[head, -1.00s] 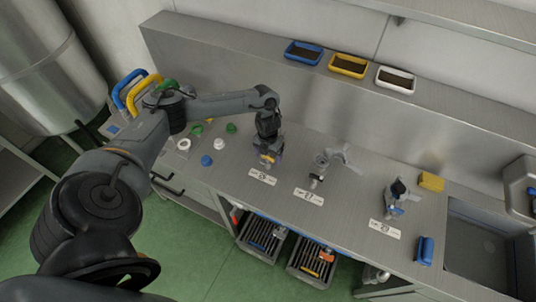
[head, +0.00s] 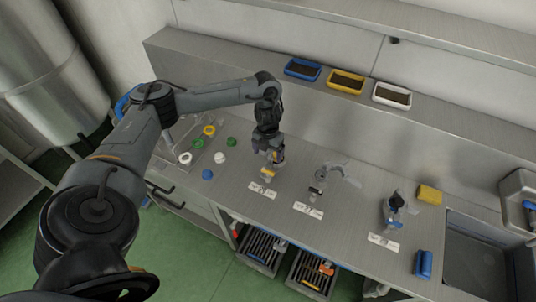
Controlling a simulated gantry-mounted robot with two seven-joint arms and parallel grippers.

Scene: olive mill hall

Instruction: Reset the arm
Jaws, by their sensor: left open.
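My left arm reaches in from the left over the steel bench (head: 330,233). My left gripper (head: 268,168) is open and points down, just above or beside a small fitting (head: 266,172) behind the leftmost label card (head: 262,190). The gripper partly hides this fitting, and I cannot tell whether they touch. A metal fitting with a clamp (head: 322,180) stands behind the middle card (head: 308,210). Another fitting with a blue part (head: 394,204) stands behind the right card (head: 384,242). My right gripper is not in view.
Green, white, yellow and blue caps (head: 207,174) lie at the bench's left. Blue (head: 302,69), yellow (head: 346,82) and white (head: 392,95) trays stand on the back ledge. A yellow sponge (head: 429,195) and a blue block (head: 424,265) lie near the sink (head: 476,258). Crates (head: 262,250) sit below.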

